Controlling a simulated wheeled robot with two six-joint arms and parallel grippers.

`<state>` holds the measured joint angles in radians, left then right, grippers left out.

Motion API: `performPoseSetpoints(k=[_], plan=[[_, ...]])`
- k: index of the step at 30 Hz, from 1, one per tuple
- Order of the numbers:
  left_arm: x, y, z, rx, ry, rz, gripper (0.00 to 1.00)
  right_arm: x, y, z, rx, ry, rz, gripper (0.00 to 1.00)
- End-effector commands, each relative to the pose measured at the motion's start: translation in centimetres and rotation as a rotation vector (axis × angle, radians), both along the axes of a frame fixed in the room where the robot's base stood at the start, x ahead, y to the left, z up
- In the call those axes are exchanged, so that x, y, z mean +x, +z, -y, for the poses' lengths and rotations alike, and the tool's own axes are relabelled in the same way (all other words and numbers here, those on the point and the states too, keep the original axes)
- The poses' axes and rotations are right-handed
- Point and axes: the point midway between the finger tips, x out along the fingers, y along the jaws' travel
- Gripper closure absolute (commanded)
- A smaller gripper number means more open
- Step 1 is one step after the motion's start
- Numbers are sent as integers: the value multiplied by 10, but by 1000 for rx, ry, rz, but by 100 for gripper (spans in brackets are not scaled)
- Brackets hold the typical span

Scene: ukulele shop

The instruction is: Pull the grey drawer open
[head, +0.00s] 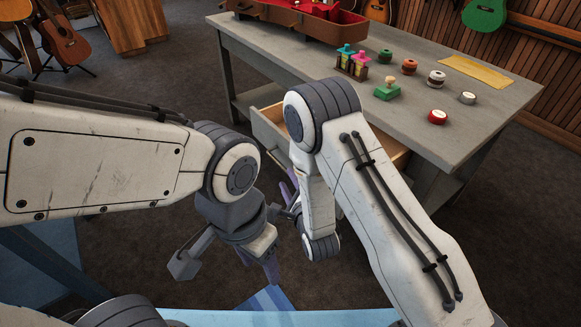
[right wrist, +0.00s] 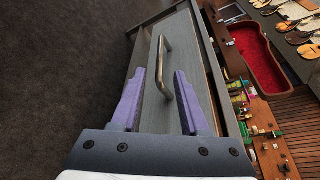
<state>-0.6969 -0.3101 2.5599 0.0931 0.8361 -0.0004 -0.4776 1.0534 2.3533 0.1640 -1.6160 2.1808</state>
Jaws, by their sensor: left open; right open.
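The grey drawer (head: 268,134) is in the workbench, with its pale wooden inside showing, so it stands partly open. My right arm covers much of its front in the head view. In the right wrist view the grey drawer front (right wrist: 195,60) carries a curved metal handle (right wrist: 168,72). My right gripper (right wrist: 160,85) is open, with its purple fingers on either side of the handle; I cannot tell whether they touch it. In the head view my right gripper (head: 289,190) is partly hidden by its own arm. My left gripper (head: 259,267) is open and empty, lower down, in front of the workbench.
The grey workbench (head: 430,125) bears a red-lined case (head: 300,22), a small rack of bottles (head: 352,64), a green stamp block (head: 387,91), several round tins and a yellow strip (head: 477,72). Guitars stand at the far left. Dark floor is clear left of the workbench.

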Motion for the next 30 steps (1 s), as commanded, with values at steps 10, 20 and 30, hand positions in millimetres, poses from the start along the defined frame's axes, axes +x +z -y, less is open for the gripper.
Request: performPoseSetpoints(k=[10, 20, 30], plan=[[0, 1, 0, 0, 0, 0, 45, 57, -12, -17, 1, -2, 3, 55], [0, 0, 0, 0, 0, 0, 45, 90, -20, -28, -4, 0, 1, 55], [0, 0, 0, 0, 0, 0, 45, 92, -21, -28, -3, -1, 0, 74]])
